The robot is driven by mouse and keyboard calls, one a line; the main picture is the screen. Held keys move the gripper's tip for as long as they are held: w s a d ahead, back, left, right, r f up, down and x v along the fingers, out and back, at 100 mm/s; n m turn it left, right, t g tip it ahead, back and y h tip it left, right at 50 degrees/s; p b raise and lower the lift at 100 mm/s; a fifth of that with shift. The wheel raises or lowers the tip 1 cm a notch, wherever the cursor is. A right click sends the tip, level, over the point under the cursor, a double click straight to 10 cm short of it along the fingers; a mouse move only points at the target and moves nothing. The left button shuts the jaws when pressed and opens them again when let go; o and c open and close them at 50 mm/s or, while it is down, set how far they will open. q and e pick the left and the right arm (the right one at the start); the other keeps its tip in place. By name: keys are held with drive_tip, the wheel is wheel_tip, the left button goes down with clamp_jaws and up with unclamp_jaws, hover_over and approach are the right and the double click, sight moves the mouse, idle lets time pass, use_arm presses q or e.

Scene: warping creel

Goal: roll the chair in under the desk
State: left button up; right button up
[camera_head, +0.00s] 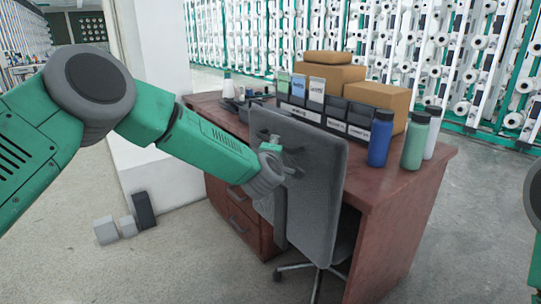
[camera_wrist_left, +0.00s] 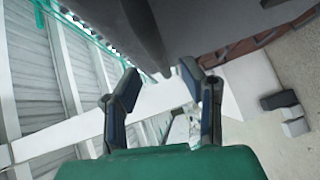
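The grey office chair (camera_head: 322,190) stands at the near side of the reddish-brown desk (camera_head: 397,225), its upright backrest facing me. Part of its wheeled base shows below; the seat is mostly hidden behind the backrest. My left gripper (camera_head: 286,157) is at the left part of the backrest's near face; I cannot tell whether it touches. In the left wrist view its two fingers (camera_wrist_left: 164,84) are spread with nothing held between them, and a dark grey surface, probably the backrest (camera_wrist_left: 205,25), fills the top. My right gripper is out of view.
Cardboard boxes (camera_head: 333,76), a dark organizer (camera_head: 345,118) and bottles (camera_head: 381,138) stand on the desk. A white pillar (camera_head: 160,120) rises at the desk's left. Small blocks (camera_head: 106,230) lie on the floor by it. Creel racks line the back. The near floor is open.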

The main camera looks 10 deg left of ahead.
use_arm(q)
drive_tip(key=s, duration=0.6)
drive_tip(key=shift+r, duration=0.35)
drive_tip(key=s+a+f+m+g+h+p, duration=0.2)
drive_tip(key=s+f+m+g, duration=0.65)
drive_tip(key=s+f, duration=1.3)
drive_tip(key=s+a+f+m+g, duration=0.2)
drive_tip(key=s+a+m, duration=0.1)
drive_tip(key=s, duration=0.6)
drive_tip(key=s+a+f+m+g+p, duration=0.1)
drive_tip(key=s+a+f+m+g, duration=0.2)
drive_tip(key=s, duration=0.7)
drive_tip(key=s+a+f+m+g+p, duration=0.1)
drive_tip(key=s+a+f+m+g, duration=0.1)
drive_tip(key=s, duration=0.8)
drive_tip(key=shift+a+f+m+y, duration=0.35)
drive_tip(key=shift+a+m, duration=0.4)
drive_tip(key=shift+a, duration=0.25)
